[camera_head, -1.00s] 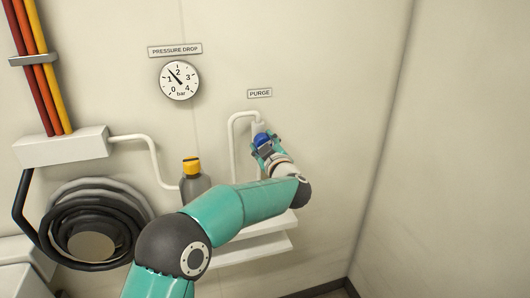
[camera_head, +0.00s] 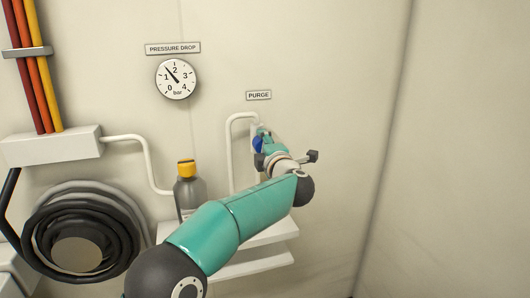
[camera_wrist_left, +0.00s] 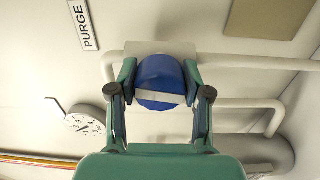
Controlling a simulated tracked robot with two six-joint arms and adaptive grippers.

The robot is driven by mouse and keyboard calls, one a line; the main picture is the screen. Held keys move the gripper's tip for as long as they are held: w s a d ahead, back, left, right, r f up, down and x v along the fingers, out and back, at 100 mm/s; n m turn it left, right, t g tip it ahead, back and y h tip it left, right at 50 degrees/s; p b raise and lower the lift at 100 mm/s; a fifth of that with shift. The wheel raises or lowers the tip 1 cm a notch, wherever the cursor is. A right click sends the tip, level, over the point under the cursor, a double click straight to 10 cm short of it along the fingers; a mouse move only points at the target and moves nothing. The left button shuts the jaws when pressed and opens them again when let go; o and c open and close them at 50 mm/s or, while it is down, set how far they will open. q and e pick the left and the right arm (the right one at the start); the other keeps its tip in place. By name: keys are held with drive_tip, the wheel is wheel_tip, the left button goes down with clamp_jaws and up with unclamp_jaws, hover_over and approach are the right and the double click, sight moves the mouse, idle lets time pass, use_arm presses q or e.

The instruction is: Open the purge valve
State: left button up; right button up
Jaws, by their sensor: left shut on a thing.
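The purge valve's blue handle (camera_head: 257,145) is on the white pipe under the PURGE label (camera_head: 259,95). In the left wrist view the blue handle (camera_wrist_left: 160,82) sits between the two fingers of my left gripper (camera_wrist_left: 160,88), which is shut on it. In the head view my left gripper (camera_head: 262,142) partly hides the handle and the valve body. The PURGE label also shows in the left wrist view (camera_wrist_left: 83,25). My right gripper is in neither view.
A pressure drop gauge (camera_head: 176,79) hangs on the wall at upper left. A coiled black hose (camera_head: 42,235) hangs at lower left. The right wall is bare.

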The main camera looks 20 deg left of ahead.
use_arm(q)
drive_tip(key=shift+f+n+b, duration=0.25)
drive_tip(key=shift+n+b, duration=0.15)
drive_tip(key=shift+n, duration=0.4)
drive_tip(key=shift+f, duration=0.1)
drive_tip(key=o, duration=1.2)
drive_tip(key=shift+c, duration=0.2)
drive_tip(key=shift+r, duration=0.2)
drive_tip(key=shift+s, duration=0.1)
